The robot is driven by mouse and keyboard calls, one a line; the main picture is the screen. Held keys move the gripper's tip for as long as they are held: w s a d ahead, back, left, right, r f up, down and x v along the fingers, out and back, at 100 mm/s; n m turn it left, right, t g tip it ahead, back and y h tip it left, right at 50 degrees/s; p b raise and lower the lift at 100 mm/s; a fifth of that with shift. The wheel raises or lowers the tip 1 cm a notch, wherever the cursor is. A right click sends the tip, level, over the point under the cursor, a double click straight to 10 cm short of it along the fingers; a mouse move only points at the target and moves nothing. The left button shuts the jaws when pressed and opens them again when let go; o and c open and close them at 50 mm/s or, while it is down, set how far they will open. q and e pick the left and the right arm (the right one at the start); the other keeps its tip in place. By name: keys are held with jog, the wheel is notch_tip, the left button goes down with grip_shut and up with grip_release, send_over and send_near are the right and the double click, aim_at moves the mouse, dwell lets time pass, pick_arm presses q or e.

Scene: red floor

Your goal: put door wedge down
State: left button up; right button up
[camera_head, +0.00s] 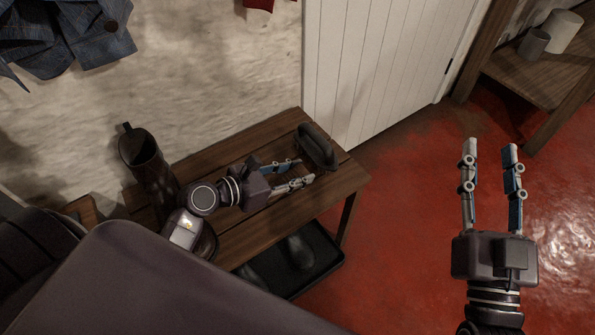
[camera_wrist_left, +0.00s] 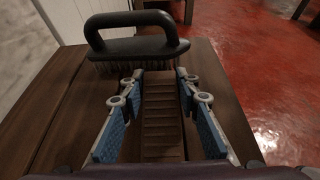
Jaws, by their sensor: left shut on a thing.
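The door wedge (camera_wrist_left: 161,120) is a brown, ridged block seen in the left wrist view. It lies lengthwise between the blue-padded fingers of my left gripper (camera_wrist_left: 158,77), which is shut on it. In the head view my left gripper (camera_head: 305,170) is low over the wooden bench (camera_head: 245,232), pointing right. The wedge is hard to make out there. I cannot tell whether its underside touches the bench. My right gripper (camera_head: 490,146) is open and empty, above the red floor right of the bench.
A dark brush with a handle (camera_head: 316,148) lies on the bench just beyond my left fingertips. A dark boot (camera_head: 146,160) stands at the bench's left end. A black tray (camera_head: 318,280) with footwear is below. A white door (camera_head: 375,60) and a wooden shelf (camera_head: 530,80) stand behind.

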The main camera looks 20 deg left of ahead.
pick_arm(q)
jog(key=shift+f, duration=0.2)
pick_arm(e)
jog(key=shift+s+r, duration=0.15)
jog(key=shift+r, duration=0.25)
pick_arm(q)
jog(key=o, duration=1.4)
jog(key=shift+c, duration=0.2)
jog(key=v, duration=1.2)
pick_arm(e)
jog(key=shift+t, duration=0.3)
